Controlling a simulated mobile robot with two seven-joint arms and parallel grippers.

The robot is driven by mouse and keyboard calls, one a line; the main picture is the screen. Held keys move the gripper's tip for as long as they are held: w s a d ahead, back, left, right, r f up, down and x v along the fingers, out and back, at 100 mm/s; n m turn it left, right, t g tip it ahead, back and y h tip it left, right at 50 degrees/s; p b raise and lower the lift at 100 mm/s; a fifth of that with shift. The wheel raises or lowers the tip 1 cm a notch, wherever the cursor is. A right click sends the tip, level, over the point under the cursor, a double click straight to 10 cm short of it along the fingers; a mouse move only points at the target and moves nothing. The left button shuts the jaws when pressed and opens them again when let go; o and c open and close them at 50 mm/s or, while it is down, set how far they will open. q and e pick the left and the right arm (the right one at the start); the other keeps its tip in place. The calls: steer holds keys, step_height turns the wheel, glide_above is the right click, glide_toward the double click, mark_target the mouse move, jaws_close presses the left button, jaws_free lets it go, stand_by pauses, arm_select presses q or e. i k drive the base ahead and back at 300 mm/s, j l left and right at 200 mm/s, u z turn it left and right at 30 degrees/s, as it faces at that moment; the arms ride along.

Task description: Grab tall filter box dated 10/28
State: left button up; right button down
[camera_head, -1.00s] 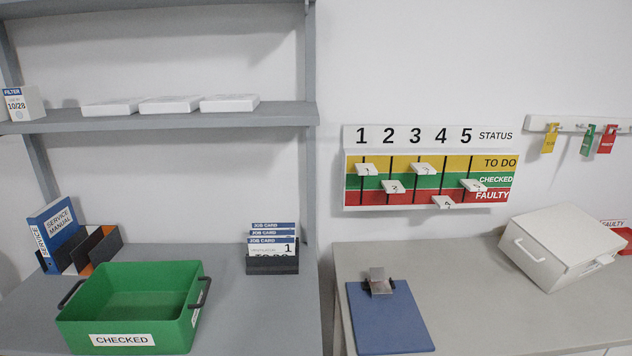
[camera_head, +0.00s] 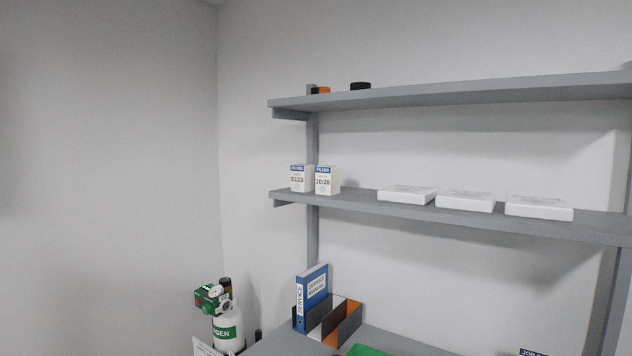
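The tall filter box dated 10/28 (camera_head: 324,182) stands upright on the middle shelf, near its left end. It is white with a blue "FILTER" band at the top. A similar white filter box (camera_head: 298,179) stands just to its left; its date looks like 01/28 but is small. Neither of my grippers shows in the view.
Several flat white boxes (camera_head: 465,201) lie along the middle shelf (camera_head: 365,203) to the right. The upper shelf (camera_head: 450,94) holds small black and orange items. Below are a blue service manual (camera_head: 312,292), a green bin (camera_head: 366,351) and an oxygen cylinder (camera_head: 228,330).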

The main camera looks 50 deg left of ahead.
mark_target(327, 176)
steer(key=k+j, duration=0.1)
steer(key=j, duration=0.35)
steer(key=k+j, duration=0.1)
steer(key=j, duration=0.35)
steer(key=k+j, duration=0.1)
steer(key=j, duration=0.4)
